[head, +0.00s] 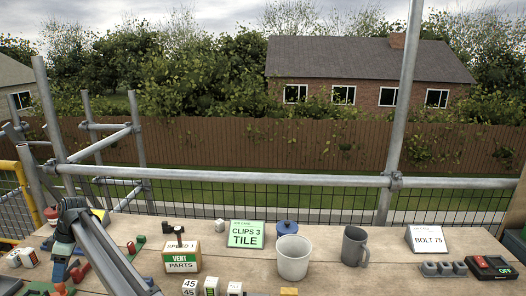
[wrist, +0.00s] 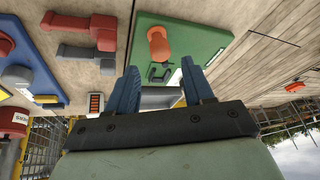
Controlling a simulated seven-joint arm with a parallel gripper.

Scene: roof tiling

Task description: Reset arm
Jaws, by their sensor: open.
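My gripper (wrist: 160,84) shows in the wrist view with two blue fingers apart and nothing between them. The fingers are over the edge of a green board (wrist: 205,45), which carries an orange peg (wrist: 158,44) and a small dark clip-like piece (wrist: 158,73). In the head view my arm reaches in at the lower left, with its end pointing down over the table; the fingertips are hard to make out there.
A switch box (head: 491,267) stands right. Scaffold rails (head: 240,178) run behind.

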